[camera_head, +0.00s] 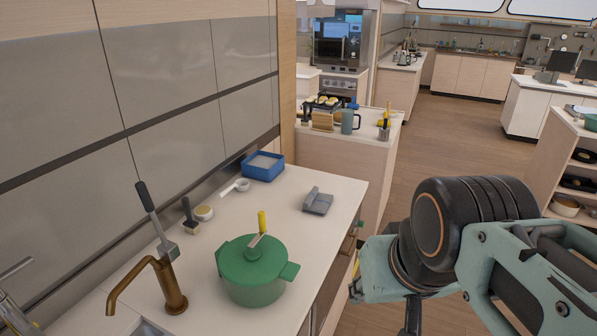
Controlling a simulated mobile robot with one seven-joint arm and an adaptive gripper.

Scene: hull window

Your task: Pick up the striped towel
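I cannot make out any cloth with clear stripes. A small grey folded item (318,201) lies on the white counter near its right edge. It could be a folded towel, but no stripes show at this size. My arm fills the lower right, in front of the counter's right side and the floor. It hides part of the counter front. I cannot make out my gripper's fingertips.
A blue tray (263,166), a white cup (242,185) and a brush (189,216) are near the wall. A second counter (345,150) stands beyond. Wooden floor (440,130) is open at right.

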